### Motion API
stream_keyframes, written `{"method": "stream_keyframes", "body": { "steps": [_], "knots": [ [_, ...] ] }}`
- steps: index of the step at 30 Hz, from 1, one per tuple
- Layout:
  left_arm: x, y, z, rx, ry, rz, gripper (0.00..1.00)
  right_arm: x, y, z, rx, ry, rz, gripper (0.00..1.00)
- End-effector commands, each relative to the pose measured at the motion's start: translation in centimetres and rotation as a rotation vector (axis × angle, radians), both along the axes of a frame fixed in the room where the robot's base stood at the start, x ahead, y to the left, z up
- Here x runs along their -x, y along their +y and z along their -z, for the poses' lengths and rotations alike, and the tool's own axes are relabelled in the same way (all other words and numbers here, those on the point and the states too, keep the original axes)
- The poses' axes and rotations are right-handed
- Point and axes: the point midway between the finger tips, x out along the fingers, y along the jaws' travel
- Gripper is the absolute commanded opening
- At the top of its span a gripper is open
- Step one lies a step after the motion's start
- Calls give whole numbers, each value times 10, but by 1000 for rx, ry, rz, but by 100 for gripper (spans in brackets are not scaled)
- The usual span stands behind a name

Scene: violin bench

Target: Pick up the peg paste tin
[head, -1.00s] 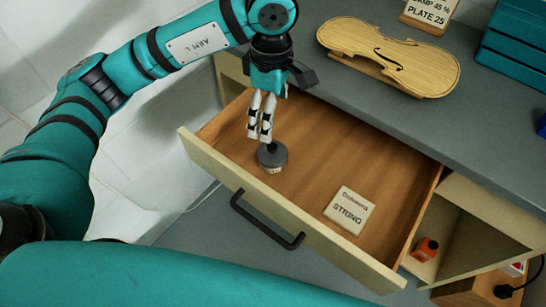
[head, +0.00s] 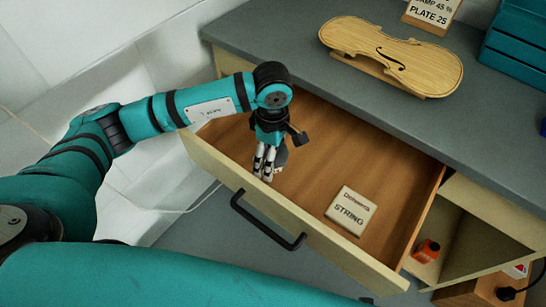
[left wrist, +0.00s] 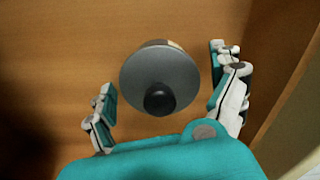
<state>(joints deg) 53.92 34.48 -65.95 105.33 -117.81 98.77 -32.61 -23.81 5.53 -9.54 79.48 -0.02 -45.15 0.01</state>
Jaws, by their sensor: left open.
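The peg paste tin (left wrist: 150,72) is a round grey tin with a dark knob on its lid. It sits on the wooden floor of the open drawer (head: 330,160). In the head view the tin (head: 281,158) is mostly hidden behind my left gripper (head: 264,173). In the left wrist view my left gripper (left wrist: 165,88) is open, with one finger on each side of the tin. Gaps show between the fingers and the tin. My right gripper is not in view.
A string packet (head: 350,211) lies in the drawer to the right. The drawer front (head: 225,178) with its black handle (head: 268,222) stands nearest. A violin body (head: 395,55) rests on the grey bench top (head: 300,58). An orange bottle (head: 427,250) stands in the lower shelf.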

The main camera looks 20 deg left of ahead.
Motion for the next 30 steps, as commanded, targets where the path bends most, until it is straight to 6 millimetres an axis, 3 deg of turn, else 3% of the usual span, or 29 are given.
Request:
{"method": "stream_keyframes", "body": {
  "steps": [8,24,30],
  "knots": [
    [0,0,6,-1,-1,0,94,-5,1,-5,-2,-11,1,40],
    [0,0,5,0,-1,0,27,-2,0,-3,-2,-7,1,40],
    [0,0,4,0,-2,0,27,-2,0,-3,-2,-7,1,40]
  ]
}}
